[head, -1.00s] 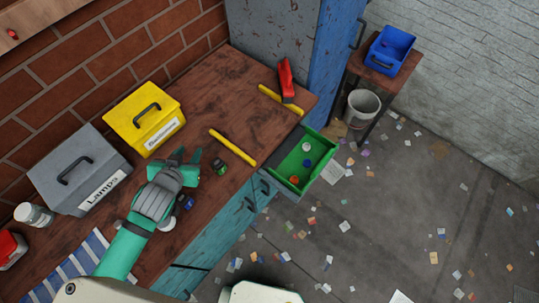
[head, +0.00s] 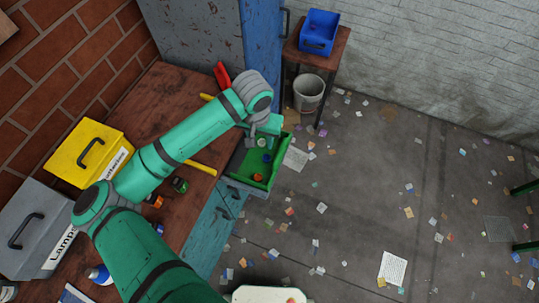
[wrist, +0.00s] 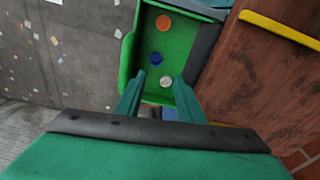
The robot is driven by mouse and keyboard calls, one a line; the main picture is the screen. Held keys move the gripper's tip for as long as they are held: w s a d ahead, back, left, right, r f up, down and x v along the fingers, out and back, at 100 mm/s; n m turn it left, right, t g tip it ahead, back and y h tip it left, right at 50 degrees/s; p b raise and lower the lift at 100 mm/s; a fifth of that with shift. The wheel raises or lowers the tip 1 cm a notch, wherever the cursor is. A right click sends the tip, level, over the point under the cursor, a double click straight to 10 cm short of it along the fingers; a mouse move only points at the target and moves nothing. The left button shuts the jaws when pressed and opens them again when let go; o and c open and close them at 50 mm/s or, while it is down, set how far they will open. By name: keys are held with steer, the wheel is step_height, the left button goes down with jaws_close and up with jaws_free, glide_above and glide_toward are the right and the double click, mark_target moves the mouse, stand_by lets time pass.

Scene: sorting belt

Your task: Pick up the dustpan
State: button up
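No object shows clearly as a dustpan. A red object (head: 222,75) stands at the far end of the workbench, partly behind my arm; I cannot tell what it is. A green open tray (head: 250,166) sits at the bench's right end and also shows in the wrist view (wrist: 178,45). It holds an orange disc (wrist: 163,22), a blue disc (wrist: 156,59) and a white disc (wrist: 166,81). My gripper (head: 268,134) is above the tray's far end. In the wrist view its fingers (wrist: 158,78) are apart with nothing held between them.
The wooden bench (head: 200,90) carries a yellow box (head: 88,152), a grey box (head: 40,225) and yellow bars (head: 201,168). Paper scraps litter the open floor.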

mark_target(280, 150)
steer(key=shift+m+g, duration=0.5)
steer(key=shift+g, duration=0.1)
steer(key=d, duration=0.1)
steer(key=d+r, duration=0.1)
steer(key=d, duration=0.3)
steer(key=shift+s+d+r, duration=0.15)
steer(key=shift+s+r, duration=0.05)
steer(key=shift+s, duration=0.2)
steer(key=shift+d, duration=0.2)
step_height(280, 150, down, 5)
steer(key=shift+s+d+f, duration=0.1)
steer(key=shift+f, duration=0.1)
steer(key=shift+s+f, duration=0.2)
steer(key=shift+f, duration=1.15)
steer(key=shift+s+f, duration=0.2)
steer(key=shift+f, duration=1.1)
steer(key=shift+c, duration=0.7)
jaws_close()
